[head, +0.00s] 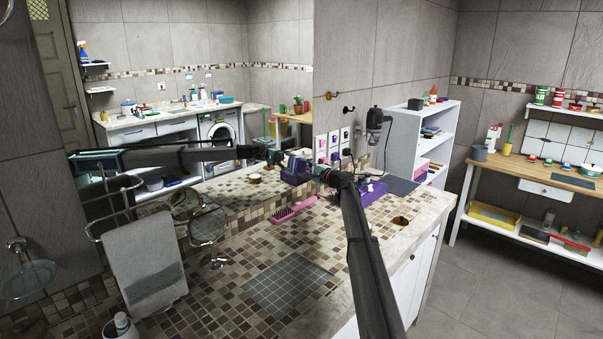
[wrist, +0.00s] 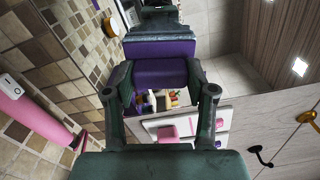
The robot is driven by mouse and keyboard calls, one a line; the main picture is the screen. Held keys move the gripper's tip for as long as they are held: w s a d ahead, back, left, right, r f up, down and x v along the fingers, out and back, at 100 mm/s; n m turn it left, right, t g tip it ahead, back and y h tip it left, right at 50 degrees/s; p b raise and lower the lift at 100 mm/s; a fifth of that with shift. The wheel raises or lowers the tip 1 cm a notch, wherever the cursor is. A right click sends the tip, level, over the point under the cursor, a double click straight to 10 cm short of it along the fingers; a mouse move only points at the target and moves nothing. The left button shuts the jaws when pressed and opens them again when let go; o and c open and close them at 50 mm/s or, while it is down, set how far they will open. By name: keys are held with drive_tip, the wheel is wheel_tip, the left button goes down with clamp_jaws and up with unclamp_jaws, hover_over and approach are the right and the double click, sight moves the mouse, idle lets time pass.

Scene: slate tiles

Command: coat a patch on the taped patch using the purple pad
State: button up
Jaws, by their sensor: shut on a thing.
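My gripper (head: 324,173) is above the back of the mosaic counter, near the wall. In the wrist view my gripper (wrist: 161,77) is shut on the purple pad (wrist: 162,72), which has a grey-blue layer along its upper edge. The pad cannot be made out clearly in the head view. The taped patch (head: 287,285) is a grey square of small tiles with a thin pale border, flat on the counter toward the front. My gripper and the pad are well behind it, apart from it. The patch is not recognizable in the wrist view.
A purple tray (head: 372,193) lies on the counter by my gripper. A pink brush (head: 293,210) lies between there and the patch; a round mirror (head: 208,226) stands left. A grey towel (head: 146,264) hangs at the left. A large wall mirror reflects the room and my arm. The patch is bare.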

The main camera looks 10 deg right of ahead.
drive_tip(key=w+d+b, duration=0.2)
drive_tip(key=d, duration=0.1)
drive_tip(key=shift+w+d, duration=0.1)
drive_tip(key=shift+w, duration=0.15)
idle(0.4)
drive_tip(key=shift+s, duration=0.1)
drive_tip(key=shift+s+a+b, duration=0.6)
drive_tip(key=shift+s+a, duration=0.45)
drive_tip(key=shift+a, duration=0.4)
drive_tip(key=shift+s+a+b, duration=0.6)
drive_tip(key=shift+s+a, duration=0.45)
drive_tip(key=shift+a, duration=0.4)
drive_tip(key=shift+s+a+b, duration=0.6)
drive_tip(key=shift+s+a, duration=0.45)
drive_tip(key=shift+a, duration=0.4)
drive_tip(key=shift+s+a, duration=0.15)
drive_tip(key=shift+a, duration=0.05)
drive_tip(key=shift+r, duration=0.2)
drive_tip(key=shift+r, duration=0.1)
